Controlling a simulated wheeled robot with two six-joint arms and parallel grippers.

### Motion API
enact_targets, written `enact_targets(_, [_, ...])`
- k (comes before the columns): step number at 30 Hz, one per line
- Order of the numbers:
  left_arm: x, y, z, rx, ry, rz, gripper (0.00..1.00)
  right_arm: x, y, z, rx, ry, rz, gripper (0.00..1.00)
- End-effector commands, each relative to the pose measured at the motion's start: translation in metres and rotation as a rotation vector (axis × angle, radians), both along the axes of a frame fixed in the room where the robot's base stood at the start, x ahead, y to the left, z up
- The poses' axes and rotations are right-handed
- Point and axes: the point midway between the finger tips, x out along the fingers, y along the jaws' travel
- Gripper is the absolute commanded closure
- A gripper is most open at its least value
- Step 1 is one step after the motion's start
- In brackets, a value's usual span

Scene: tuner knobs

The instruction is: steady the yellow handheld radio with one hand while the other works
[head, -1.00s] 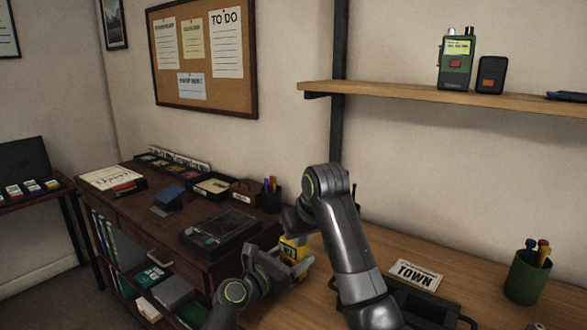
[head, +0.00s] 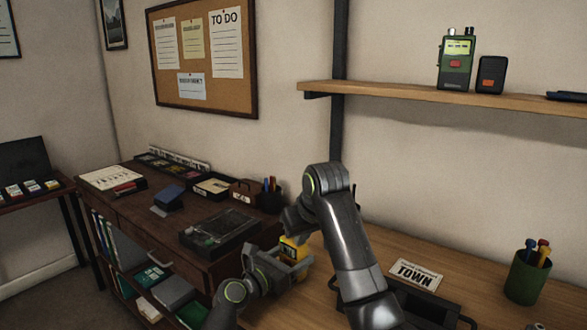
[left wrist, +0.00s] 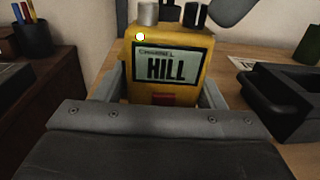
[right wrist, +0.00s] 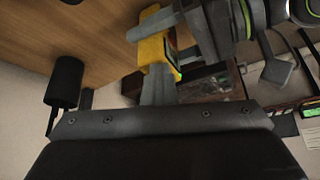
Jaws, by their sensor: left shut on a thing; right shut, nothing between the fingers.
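The yellow handheld radio (head: 292,247) is upright above the wooden desk; I cannot tell whether its base touches the desk. In the left wrist view its display reads HILL, with a red button below. A silver knob (left wrist: 148,13) and a black knob (left wrist: 197,15) stand on its top. My left gripper (head: 296,265) is shut on the radio, one finger on each side. My right gripper (right wrist: 158,70) is shut and empty, its fingertips close to the radio; I cannot tell whether they touch it. In the head view my right arm hides its fingertips and the radio's top.
A green pen cup (head: 527,277) is at the right. A green radio (head: 456,62) and a black device (head: 491,75) stand on the shelf (head: 420,97). A dark desk (head: 225,265) adjoins at left.

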Motion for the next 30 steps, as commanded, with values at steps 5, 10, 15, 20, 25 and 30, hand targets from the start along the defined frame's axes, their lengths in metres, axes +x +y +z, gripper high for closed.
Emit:
enact_targets(5, [0.0,0.0,-0.001,0.0,0.001,-0.001,0.68,0.001,-0.005,0.0,-0.001,-0.002,-0.003,1.0])
enact_targets(10, [0.0,0.0,-0.001,-0.001,0.001,-0.001,0.68,0.001,-0.007,0.0,-0.002,-0.002,-0.002,1.0])
enact_targets(15, [0.0,0.0,-0.001,0.0,0.001,-0.001,0.68,-0.003,-0.008,-0.001,-0.001,-0.001,-0.002,1.0])
enact_targets(20, [0.0,0.0,-0.001,0.0,0.001,-0.001,0.68,-0.006,-0.009,0.002,-0.001,-0.001,-0.002,1.0])
enact_targets(25, [0.0,0.0,-0.001,0.0,0.001,-0.001,0.68,-0.006,-0.009,0.021,-0.001,-0.004,-0.002,1.0])
enact_targets(30, [0.0,0.0,-0.001,0.0,0.001,-0.001,0.68,-0.006,-0.008,0.042,-0.001,-0.003,-0.001,1.0])
